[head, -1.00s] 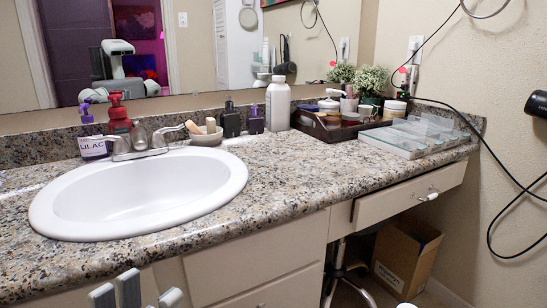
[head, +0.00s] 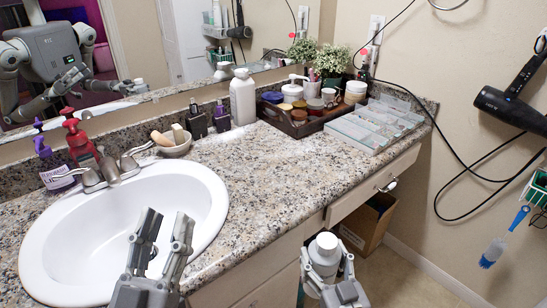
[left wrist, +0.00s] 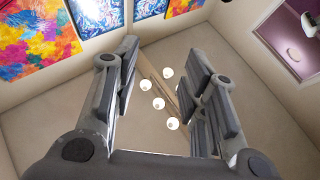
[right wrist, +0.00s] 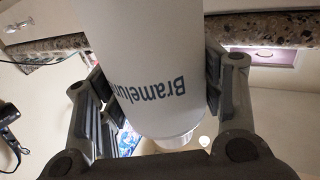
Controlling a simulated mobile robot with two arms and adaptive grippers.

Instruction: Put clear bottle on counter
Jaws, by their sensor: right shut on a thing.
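My right gripper (head: 327,274) is shut on a pale, whitish-grey bottle (head: 324,252) with a white cap. The bottle looks roughly upright, in front of the counter's front edge and apart from the countertop. In the right wrist view the same bottle (right wrist: 150,60) fills the middle between the fingers, with blue lettering on its side. The speckled granite counter (head: 275,170) has bare surface between the sink and the tray. My left gripper (head: 166,222) is open and empty, in front of the sink; the left wrist view shows nothing between its fingers (left wrist: 160,85).
The white sink (head: 60,245) takes the counter's left side. A white bottle (head: 243,97), dark bottles (head: 197,122) and a small bowl (head: 175,146) stand along the back. A dark tray (head: 291,124) and clear organizer (head: 370,128) stand at right. A hair dryer (head: 510,98) hangs on the wall.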

